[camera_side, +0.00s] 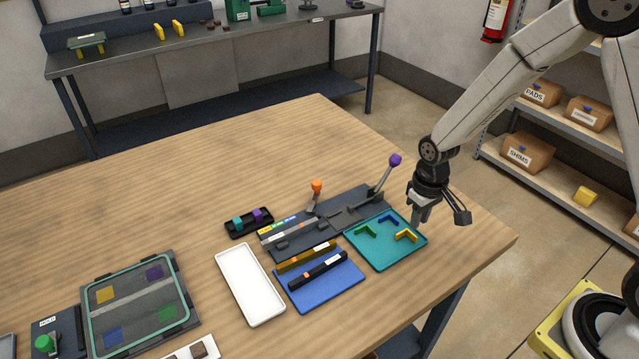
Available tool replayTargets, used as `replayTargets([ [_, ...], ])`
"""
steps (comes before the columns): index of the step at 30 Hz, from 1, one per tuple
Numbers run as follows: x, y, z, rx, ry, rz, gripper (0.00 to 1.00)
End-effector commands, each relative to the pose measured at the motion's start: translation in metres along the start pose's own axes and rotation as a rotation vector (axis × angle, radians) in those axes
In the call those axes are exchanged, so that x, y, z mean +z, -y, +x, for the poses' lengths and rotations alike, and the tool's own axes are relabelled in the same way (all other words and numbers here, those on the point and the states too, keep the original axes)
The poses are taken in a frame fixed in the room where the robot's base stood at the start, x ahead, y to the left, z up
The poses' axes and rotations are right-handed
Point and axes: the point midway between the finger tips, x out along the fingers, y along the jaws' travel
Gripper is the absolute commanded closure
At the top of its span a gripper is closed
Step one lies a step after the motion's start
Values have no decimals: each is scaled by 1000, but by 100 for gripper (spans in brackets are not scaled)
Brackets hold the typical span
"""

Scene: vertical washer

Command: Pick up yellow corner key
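The yellow corner key (406,236) is a small L-shaped piece lying on the teal tray (378,259) at the right of the table. A green corner key (366,231) and a blue corner key (388,220) lie on the same tray. My gripper (418,221) points down over the tray's right edge, close to the yellow key and just above and right of it in the picture. It looks apart from the key, but the exact height is hard to judge. The fingers are small here, and their opening cannot be made out.
A dark fixture with an orange-knobbed lever (316,187) and a purple-knobbed lever (395,160) stands behind the tray. A blue mat (322,290) with dark and yellow bars and a white tray (249,284) lie to the left. The table's right corner is clear.

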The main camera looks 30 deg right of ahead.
Motion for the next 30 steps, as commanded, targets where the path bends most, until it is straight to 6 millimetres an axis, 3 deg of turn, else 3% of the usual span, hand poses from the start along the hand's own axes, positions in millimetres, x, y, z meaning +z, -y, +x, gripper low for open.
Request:
replayTargets([
  [18, -1, 0, 48, 0, 2, 0, 75],
  [30, -1, 0, 51, 0, 0, 0, 75],
])
